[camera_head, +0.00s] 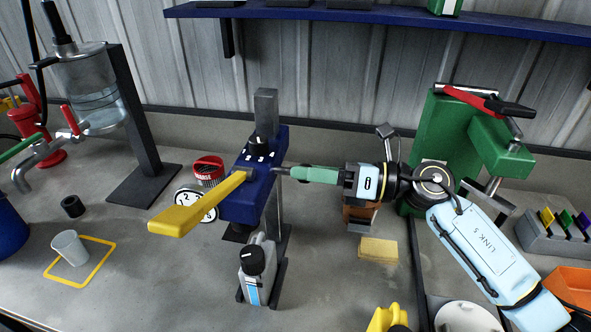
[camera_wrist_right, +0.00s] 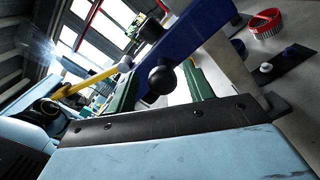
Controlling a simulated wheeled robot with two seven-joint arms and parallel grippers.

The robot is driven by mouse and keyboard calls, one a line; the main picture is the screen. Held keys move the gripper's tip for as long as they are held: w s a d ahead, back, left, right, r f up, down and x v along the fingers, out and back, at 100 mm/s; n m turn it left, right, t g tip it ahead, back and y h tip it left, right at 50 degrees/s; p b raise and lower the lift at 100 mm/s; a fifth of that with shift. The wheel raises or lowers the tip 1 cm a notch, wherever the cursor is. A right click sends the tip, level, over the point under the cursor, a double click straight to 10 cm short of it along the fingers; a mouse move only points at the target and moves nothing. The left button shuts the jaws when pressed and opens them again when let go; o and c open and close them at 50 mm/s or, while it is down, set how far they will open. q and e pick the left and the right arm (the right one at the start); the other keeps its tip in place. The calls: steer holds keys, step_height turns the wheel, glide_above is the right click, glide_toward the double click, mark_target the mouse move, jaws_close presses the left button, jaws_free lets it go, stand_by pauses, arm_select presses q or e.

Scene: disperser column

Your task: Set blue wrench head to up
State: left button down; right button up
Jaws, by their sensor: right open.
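The blue head (camera_head: 240,207) sits on a grey upright post at the middle of the bench. A long yellow lever (camera_head: 195,205) sticks out from it towards the lower left. In the right wrist view the blue head (camera_wrist_right: 200,38) slants across the top, with a round black knob (camera_wrist_right: 163,79) on its side. My right gripper (camera_head: 286,171) reaches in from the right, its green fingers at the head's right side. In the wrist view the gripper (camera_wrist_right: 163,88) is open, with one finger on either side of the knob. I cannot tell whether they touch it. My left gripper is not in view.
A grey bottle with a black cap (camera_head: 252,270) stands below the head. A red-rimmed round brush (camera_head: 208,170) lies behind the lever. A green press (camera_head: 445,130) stands at the back right, and a yellow sponge (camera_head: 379,249) lies in front. A clear cup (camera_head: 70,248) stands at left.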

steer(key=s+d+b, duration=0.1)
steer(key=s+d, duration=0.1)
steer(key=d, duration=0.8)
